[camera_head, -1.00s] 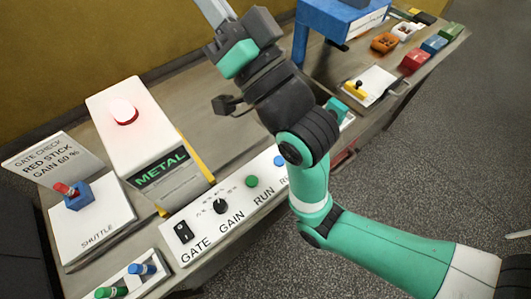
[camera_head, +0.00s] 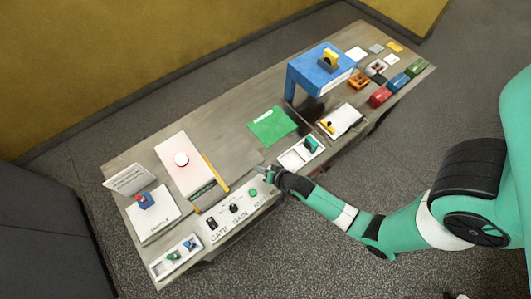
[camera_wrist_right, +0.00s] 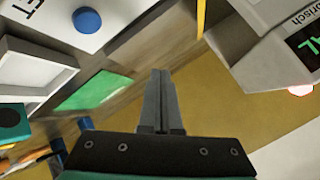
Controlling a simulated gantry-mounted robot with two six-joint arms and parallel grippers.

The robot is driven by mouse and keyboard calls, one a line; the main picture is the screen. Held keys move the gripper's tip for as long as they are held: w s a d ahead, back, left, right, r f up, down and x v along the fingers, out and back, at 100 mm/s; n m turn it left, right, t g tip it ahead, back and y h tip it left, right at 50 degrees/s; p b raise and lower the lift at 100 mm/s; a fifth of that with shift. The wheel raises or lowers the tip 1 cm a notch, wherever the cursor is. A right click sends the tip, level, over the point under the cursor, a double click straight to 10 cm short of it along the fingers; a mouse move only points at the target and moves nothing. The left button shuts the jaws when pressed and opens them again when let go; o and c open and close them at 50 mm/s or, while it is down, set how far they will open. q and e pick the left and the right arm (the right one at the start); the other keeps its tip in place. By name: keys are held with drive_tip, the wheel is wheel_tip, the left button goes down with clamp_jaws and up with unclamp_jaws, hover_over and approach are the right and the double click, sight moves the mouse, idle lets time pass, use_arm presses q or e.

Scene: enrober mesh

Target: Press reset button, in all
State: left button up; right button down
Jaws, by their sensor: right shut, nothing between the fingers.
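The white control panel (camera_head: 222,220) lies along the bench's front edge, with a gate switch (camera_head: 211,223), a gain knob (camera_head: 234,208) and a green run button (camera_head: 253,192). My right gripper (camera_head: 262,171) is shut and empty at the panel's right end, and hides that end in the head view. In the right wrist view, a blue button (camera_wrist_right: 87,20) sits on a white panel with partly cut-off lettering; it is up and left of my shut fingertips (camera_wrist_right: 159,75) and apart from them in the picture. My left gripper is not in view.
A white detector box (camera_head: 180,178) with a lit red lamp (camera_head: 181,159) stands behind the panel. A green mat (camera_head: 272,126), a white tray (camera_head: 290,160) with a teal block (camera_head: 311,145) and a blue stand (camera_head: 305,82) lie to the right. The shuttle (camera_head: 152,222) stands left.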

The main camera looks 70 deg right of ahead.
use_arm(q)
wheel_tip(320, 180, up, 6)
drive_tip(key=p, duration=0.3)
use_arm(e)
drive_tip(key=shift+m+g, duration=0.3)
drive_tip(key=shift+g, duration=0.3)
drive_tip(key=s+r, duration=0.2)
drive_tip(key=s, duration=0.1)
drive_tip(key=s+r, duration=0.1)
drive_tip(key=s, duration=0.1)
drive_tip(key=shift+d, duration=0.1)
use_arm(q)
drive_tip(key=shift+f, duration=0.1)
use_arm(e)
wheel_tip(320, 180, down, 8)
drive_tip(key=b, duration=0.7)
drive_tip(key=shift+r, duration=0.1)
use_arm(q)
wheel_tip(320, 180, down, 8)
drive_tip(key=shift+b, duration=0.4)
use_arm(e)
drive_tip(key=shift+f, duration=0.5)
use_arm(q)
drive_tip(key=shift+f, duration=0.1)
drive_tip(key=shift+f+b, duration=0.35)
use_arm(e)
drive_tip(key=shift+f, duration=0.45)
